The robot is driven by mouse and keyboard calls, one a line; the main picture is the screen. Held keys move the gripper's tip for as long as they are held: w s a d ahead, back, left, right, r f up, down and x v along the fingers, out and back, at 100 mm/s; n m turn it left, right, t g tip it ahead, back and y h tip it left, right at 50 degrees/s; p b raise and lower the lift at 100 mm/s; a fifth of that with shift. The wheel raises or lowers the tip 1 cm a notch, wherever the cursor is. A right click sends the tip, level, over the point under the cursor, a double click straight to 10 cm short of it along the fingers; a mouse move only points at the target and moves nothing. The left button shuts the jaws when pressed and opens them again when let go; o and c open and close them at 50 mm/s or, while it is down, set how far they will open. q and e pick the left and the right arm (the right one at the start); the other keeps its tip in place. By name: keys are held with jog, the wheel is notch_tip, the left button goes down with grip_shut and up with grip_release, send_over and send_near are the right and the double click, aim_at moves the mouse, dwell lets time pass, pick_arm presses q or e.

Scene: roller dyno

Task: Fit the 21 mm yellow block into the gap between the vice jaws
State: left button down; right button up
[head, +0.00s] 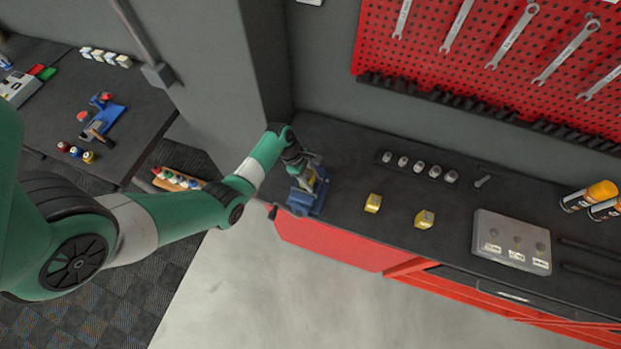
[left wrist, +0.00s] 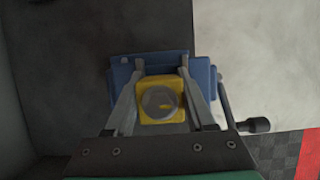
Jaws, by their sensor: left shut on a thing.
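The blue vice (head: 309,201) stands at the left front corner of the dark bench. My left gripper (head: 311,172) points down over it. In the left wrist view, the gripper (left wrist: 161,78) is shut on a yellow block (left wrist: 160,86), one finger on each side. The block has a round grey disc on top and overlaps the vice (left wrist: 203,75). Its lower part and the jaw gap are hidden, so I cannot tell whether it sits between the jaws or above them. My right gripper is not in view.
Two other yellow blocks (head: 373,203) and (head: 424,219) sit on the bench right of the vice. Behind them is a row of several sockets (head: 419,166). A grey labelled box (head: 512,242) and spray cans (head: 590,196) stand farther right. A grey wall column is close behind my left arm.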

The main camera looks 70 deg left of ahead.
pick_arm(q)
jog(key=shift+f, duration=0.15)
jog(key=shift+c, duration=0.8)
grip_release()
jog(key=shift+s+f, duration=0.1)
jog(key=c, duration=0.4)
jog(key=shift+o, duration=1)
jog(key=shift+f, duration=0.1)
jog(key=shift+o, duration=0.4)
jog(key=shift+r+p, duration=0.35)
jog(key=shift+r, duration=0.1)
notch_tip(320, 180, up, 7)
jog(key=p, duration=0.6)
jog(key=shift+f+p, duration=0.15)
jog(key=shift+p, duration=0.25)
